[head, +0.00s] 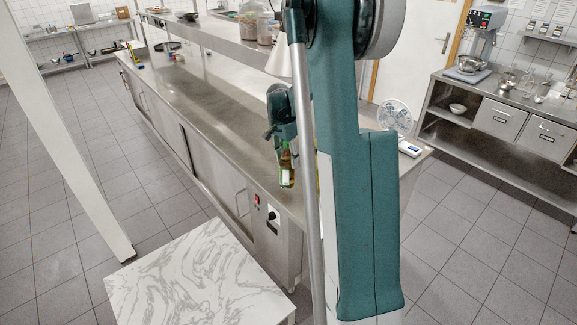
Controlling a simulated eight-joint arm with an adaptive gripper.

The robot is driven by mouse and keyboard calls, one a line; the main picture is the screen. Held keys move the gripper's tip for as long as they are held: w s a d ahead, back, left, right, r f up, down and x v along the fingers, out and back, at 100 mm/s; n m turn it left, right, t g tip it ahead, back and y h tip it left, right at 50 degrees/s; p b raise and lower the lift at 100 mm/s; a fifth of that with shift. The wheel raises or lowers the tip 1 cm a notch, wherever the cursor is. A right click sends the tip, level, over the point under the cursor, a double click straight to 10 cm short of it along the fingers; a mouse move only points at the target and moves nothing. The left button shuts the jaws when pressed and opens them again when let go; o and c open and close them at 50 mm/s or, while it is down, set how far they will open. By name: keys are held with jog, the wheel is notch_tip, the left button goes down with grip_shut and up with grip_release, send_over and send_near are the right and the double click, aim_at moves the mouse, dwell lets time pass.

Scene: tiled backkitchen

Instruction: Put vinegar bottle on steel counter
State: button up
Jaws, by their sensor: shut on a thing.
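The vinegar bottle (286,167) is a small brown bottle with a green and white label. It hangs upright below my gripper (284,143), which is shut on it near its top. The bottle appears over or at the front edge of the long steel counter (205,92), close to its near end. I cannot tell whether its base touches the counter top. My own arm hides the counter just right of the bottle and part of the gripper.
A raised steel shelf (200,32) with jars (265,28) runs above the counter. A white fan (395,118) and a small white device (409,149) stand at the counter's right end. A marble-topped table (195,280) stands in front. The counter's middle is clear.

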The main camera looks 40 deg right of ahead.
aim_at(285, 143)
jog(key=shift+f, duration=2)
jog(key=o, duration=1.7)
jog(key=r, duration=0.4)
jog(key=a+r, duration=0.1)
jog(key=r, duration=0.7)
jog(key=shift+a, duration=0.4)
jog(key=shift+r, duration=0.1)
